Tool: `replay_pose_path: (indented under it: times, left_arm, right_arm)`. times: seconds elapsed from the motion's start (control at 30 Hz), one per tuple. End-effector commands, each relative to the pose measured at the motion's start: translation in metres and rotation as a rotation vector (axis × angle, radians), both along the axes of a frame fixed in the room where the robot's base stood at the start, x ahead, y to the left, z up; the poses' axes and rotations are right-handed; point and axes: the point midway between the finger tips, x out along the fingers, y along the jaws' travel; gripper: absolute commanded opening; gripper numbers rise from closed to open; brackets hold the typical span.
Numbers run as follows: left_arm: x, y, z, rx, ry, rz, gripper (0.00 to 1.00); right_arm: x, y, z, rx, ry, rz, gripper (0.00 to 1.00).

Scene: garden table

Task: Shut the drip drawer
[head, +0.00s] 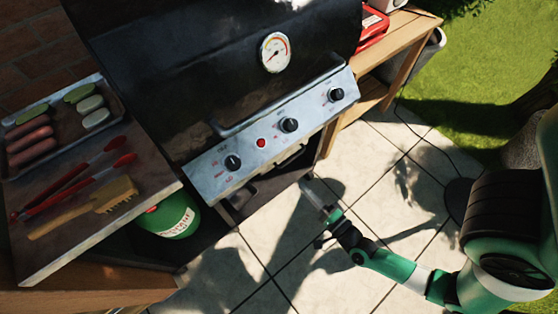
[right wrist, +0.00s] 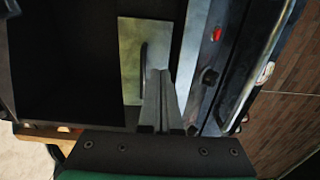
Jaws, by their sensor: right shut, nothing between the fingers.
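The grill's drip drawer shows in the right wrist view as a pale metal front (right wrist: 130,40) with a dark bar handle (right wrist: 143,68). My right gripper (head: 308,186) is shut and empty, low in front of the grill and right of the drawer. In the right wrist view its fingers (right wrist: 164,75) overlap the right edge of the drawer front; I cannot tell whether they touch it. My left gripper is not in view.
The control panel (head: 270,138) with knobs and the black grill lid (head: 200,70) overhang the drawer area. A green gas bottle (head: 172,216) stands under the left side shelf, which holds tongs, a brush and a food tray (head: 62,128). The paving in front is clear.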

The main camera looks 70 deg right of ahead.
Motion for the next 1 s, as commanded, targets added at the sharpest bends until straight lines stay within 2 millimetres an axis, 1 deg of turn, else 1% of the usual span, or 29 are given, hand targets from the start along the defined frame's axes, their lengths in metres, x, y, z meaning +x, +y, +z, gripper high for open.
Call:
replay_pose_path:
  times: [0.03,0.07,0.2,0.4,0.5,0.6,0.73,1.0]
  left_arm:
    - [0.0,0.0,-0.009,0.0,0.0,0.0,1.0]
    - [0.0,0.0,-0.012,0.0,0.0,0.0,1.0]
    - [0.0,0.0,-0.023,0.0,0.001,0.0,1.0]
    - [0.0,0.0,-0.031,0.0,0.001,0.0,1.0]
    - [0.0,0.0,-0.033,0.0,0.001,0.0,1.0]
    - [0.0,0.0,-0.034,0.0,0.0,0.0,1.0]
    - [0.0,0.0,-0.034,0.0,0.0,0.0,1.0]
    - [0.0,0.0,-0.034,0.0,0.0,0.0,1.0]
  right_arm:
    - [0.005,-0.005,-0.004,-0.003,-0.003,-0.009,0.0]
    - [0.008,-0.009,-0.005,-0.003,-0.001,-0.012,0.0]
    - [0.035,-0.023,-0.004,-0.004,-0.001,-0.012,0.0]
    - [0.074,-0.043,-0.002,-0.004,0.0,-0.007,0.0]
    - [0.09,-0.052,-0.001,-0.003,0.001,-0.007,0.0]
    - [0.102,-0.058,-0.001,-0.002,0.002,-0.006,0.0]
    - [0.11,-0.062,-0.001,-0.001,0.004,-0.005,0.0]
    - [0.111,-0.063,-0.001,-0.001,0.005,-0.005,0.0]
